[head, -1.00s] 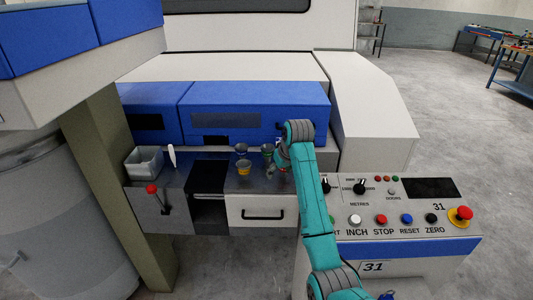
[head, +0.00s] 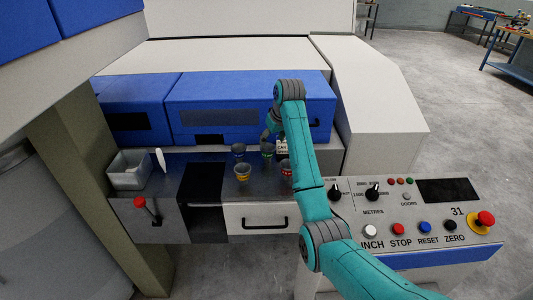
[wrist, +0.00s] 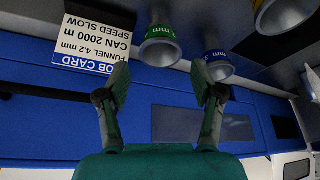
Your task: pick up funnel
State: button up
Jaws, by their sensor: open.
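Several grey funnels with coloured bands stand on the dark shelf. The green-banded funnel (head: 267,153) is just below my gripper in the head view. In the wrist view the green-banded funnel (wrist: 159,50) appears between and beyond my open, empty fingertips (wrist: 160,82). The blue-banded funnel (head: 238,149) is left of it and also shows in the wrist view (wrist: 219,66). The yellow-banded funnel (head: 243,173) stands nearer the front. A red-banded funnel (head: 286,171) is partly hidden by my arm. My gripper (head: 268,136) is small and partly hidden in the head view.
A job card (wrist: 92,45) reading "FUNNEL 4.2 mm" stands by the funnels, against the blue cover (head: 250,95). A grey bin (head: 128,172) and a white upright object (head: 160,160) are at shelf left. A red-knobbed lever (head: 140,203) and control panel (head: 400,215) flank the drawer (head: 245,216).

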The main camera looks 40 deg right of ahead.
aim_at(268, 149)
jog(key=shift+w+x, duration=0.15)
jog(key=shift+x, duration=1.8)
jog(key=shift+w+x, duration=0.2)
jog(key=shift+x, duration=1.75)
jog(key=shift+r, duration=0.15)
jog(key=shift+c, duration=0.3)
